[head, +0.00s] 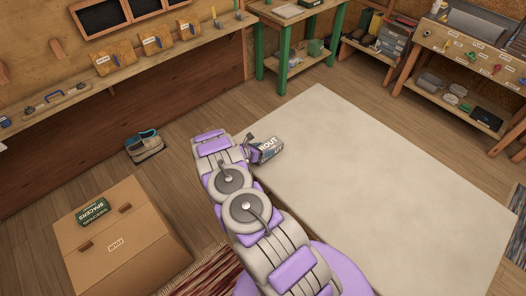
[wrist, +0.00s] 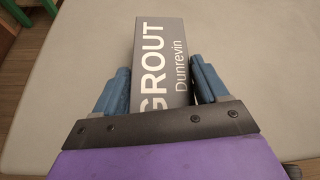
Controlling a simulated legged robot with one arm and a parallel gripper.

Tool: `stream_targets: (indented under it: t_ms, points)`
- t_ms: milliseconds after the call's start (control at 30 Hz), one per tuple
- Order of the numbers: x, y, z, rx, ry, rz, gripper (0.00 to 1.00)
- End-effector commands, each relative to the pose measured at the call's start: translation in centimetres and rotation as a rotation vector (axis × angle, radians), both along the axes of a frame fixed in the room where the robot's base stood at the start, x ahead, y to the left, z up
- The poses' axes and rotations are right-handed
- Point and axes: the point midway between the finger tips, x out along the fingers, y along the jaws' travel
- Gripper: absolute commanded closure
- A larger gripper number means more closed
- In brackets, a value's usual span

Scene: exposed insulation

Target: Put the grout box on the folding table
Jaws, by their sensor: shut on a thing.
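The grout box (head: 268,148) is a grey carton with white "GROUT" lettering. In the wrist view the box (wrist: 160,58) sits between the two blue fingers of my gripper (wrist: 160,90), which is shut on it. In the head view my gripper (head: 253,153) is at the end of my purple and grey arm, which partly hides it. The folding table (head: 375,170) appears to be the large pale flat top. The box is over its left edge area; I cannot tell whether it touches the top.
The pale top is bare. A cardboard box (head: 122,250) with a green spacers box (head: 92,212) on it stands lower left. A green-legged table (head: 290,45) stands at the back and a workbench (head: 470,50) at the right.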

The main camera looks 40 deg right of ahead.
Motion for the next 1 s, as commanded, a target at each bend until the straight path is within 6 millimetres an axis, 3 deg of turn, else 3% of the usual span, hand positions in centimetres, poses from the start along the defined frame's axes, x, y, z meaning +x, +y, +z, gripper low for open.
stream_targets:
  t_ms: [267,300,567,833,1000]
  points:
    - [0.2,0.2,-0.7,-0.002,-0.004,0.001,0.77]
    - [0.2,0.2,-0.7,-0.001,-0.004,0.001,0.26]
    - [0.1,0.1,-0.8,0.0,-0.004,0.001,0.01]
    - [0.1,0.2,-0.7,0.0,-0.003,0.001,0.01]
    - [0.1,1.6,0.0,-0.002,-0.001,0.001,0.01]
